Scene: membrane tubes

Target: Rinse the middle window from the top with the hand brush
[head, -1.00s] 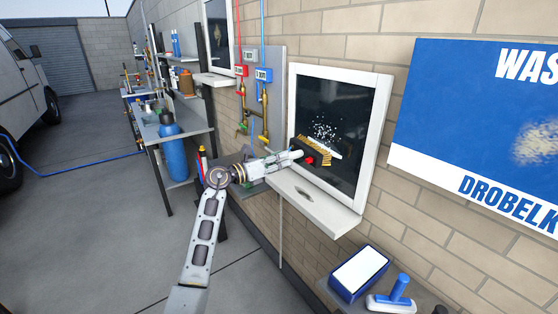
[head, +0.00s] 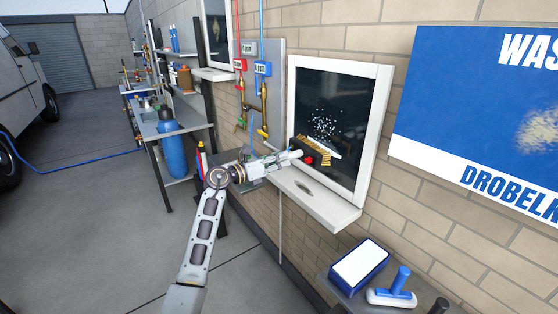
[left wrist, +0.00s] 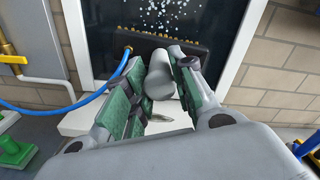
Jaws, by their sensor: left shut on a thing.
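The middle window (head: 340,90) has a white frame and dark glass, with a patch of white specks and a faint brownish smear on the pane. My left gripper (head: 285,158) is shut on the grey handle of the hand brush (head: 318,150). The brush has a dark head, yellowish bristles and a red spot, and it is in front of the lower part of the pane. In the left wrist view the green-padded fingers (left wrist: 158,88) grip the handle, and the long dark brush head (left wrist: 165,43) lies across the glass below the specks. I cannot tell whether the bristles touch it. My right gripper is not in view.
A white sill (head: 315,200) juts out below the window. Red and blue pipes with brass valves (head: 262,110) are on the wall to its left. A blue hose (left wrist: 75,105) runs to the brush. A blue-and-white box (head: 360,262) and a blue-handled tool (head: 398,290) lie on a shelf lower right.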

